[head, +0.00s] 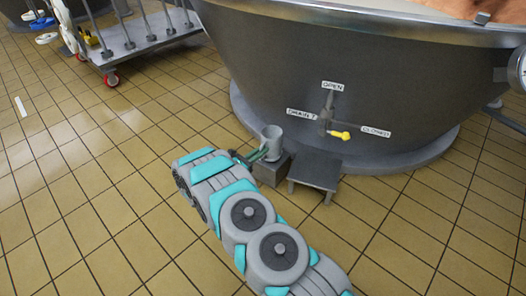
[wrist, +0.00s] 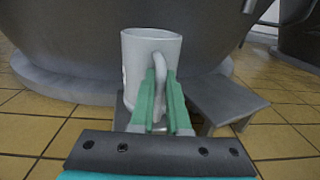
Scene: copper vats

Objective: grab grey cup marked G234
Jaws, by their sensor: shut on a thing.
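The grey cup (head: 271,143) stands upright on a small dark block (head: 272,170) at the foot of a large vat. It also shows in the wrist view (wrist: 138,58), with its handle towards me. My gripper (head: 254,156) reaches the cup from the left in the head view. In the wrist view its green fingers (wrist: 160,95) are shut on the cup's handle, one on each side. The marking G234 cannot be read in either view.
The big metal vat (head: 350,70) rises behind the cup, with a yellow-handled drain valve (head: 338,134) and labels. A low grey step (head: 317,172) stands right of the block. A wheeled cart (head: 135,45) is at the back left.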

